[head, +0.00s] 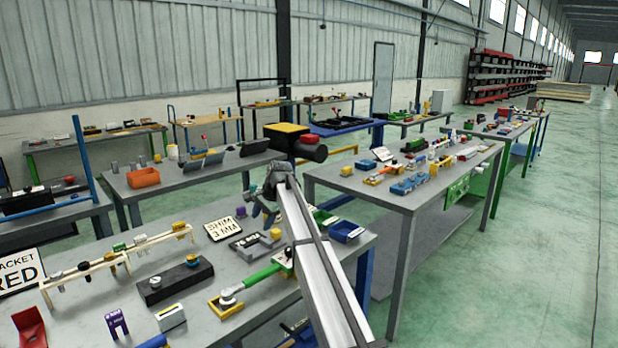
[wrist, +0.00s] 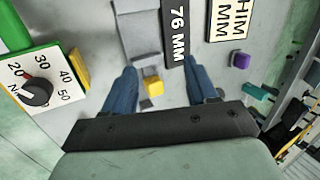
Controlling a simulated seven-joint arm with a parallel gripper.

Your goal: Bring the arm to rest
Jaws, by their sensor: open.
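My gripper (head: 262,205) hangs above the near grey workbench (head: 75,300) at the end of my arm, which reaches in from the lower right. In the wrist view my gripper (wrist: 159,68) has its two blue fingers spread apart, with nothing held. Below and between them I see a small yellow block (wrist: 153,86) and a black plate marked 76 MM (wrist: 177,30) next to a grey block (wrist: 138,30). I cannot tell the exact height of the fingers above these.
A white dial panel (wrist: 38,88), a purple block (wrist: 240,60) and a SHIM sign (head: 224,229) are close by. A wooden rack (head: 120,257), a black block (head: 175,281) and a blue bin (head: 346,232) share the bench. Another bench (head: 405,195) stands to the right.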

